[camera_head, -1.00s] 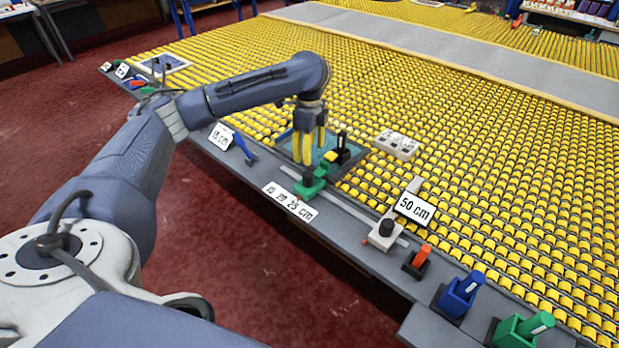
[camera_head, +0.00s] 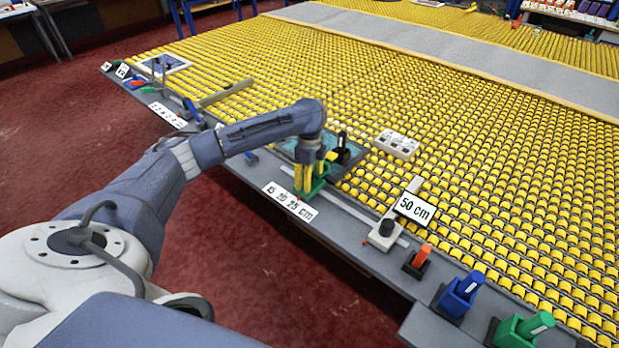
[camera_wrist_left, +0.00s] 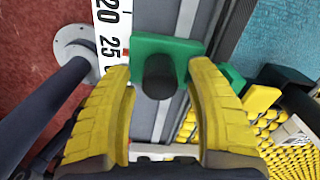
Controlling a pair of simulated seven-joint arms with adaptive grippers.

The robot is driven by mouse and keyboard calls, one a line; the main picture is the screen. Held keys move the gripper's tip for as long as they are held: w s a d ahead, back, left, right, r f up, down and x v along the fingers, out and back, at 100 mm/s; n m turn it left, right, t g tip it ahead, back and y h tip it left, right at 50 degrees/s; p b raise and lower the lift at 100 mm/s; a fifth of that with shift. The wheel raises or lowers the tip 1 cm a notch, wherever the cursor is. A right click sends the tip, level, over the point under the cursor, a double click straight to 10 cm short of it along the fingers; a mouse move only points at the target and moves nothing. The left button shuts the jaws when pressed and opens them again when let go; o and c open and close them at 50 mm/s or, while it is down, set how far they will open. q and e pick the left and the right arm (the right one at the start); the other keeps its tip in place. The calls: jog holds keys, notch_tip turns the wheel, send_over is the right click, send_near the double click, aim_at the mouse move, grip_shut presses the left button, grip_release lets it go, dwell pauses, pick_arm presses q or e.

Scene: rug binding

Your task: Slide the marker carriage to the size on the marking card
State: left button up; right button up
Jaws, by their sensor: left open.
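The green marker carriage (camera_head: 319,183) stands on the rail along the table's front edge. In the left wrist view the green carriage (camera_wrist_left: 178,46) has an upright black knob (camera_wrist_left: 159,78) and lies beside the 25 mark of the white scale strip (camera_wrist_left: 112,50). My left gripper (camera_head: 304,190) is down at the carriage. Its yellow fingers (camera_wrist_left: 160,72) are open, one on each side of the knob, with gaps visible. My right gripper is not in view.
A 50 cm card (camera_head: 415,208) stands right of the carriage, by a grey block with a black knob (camera_head: 383,234). Orange, blue (camera_head: 460,294) and green (camera_head: 522,328) holders line the right edge. A small black-handled item (camera_head: 342,150) is just behind my gripper.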

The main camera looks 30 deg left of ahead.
pick_arm(q)
jog(key=shift+c, duration=0.4)
grip_shut()
dwell(0.4)
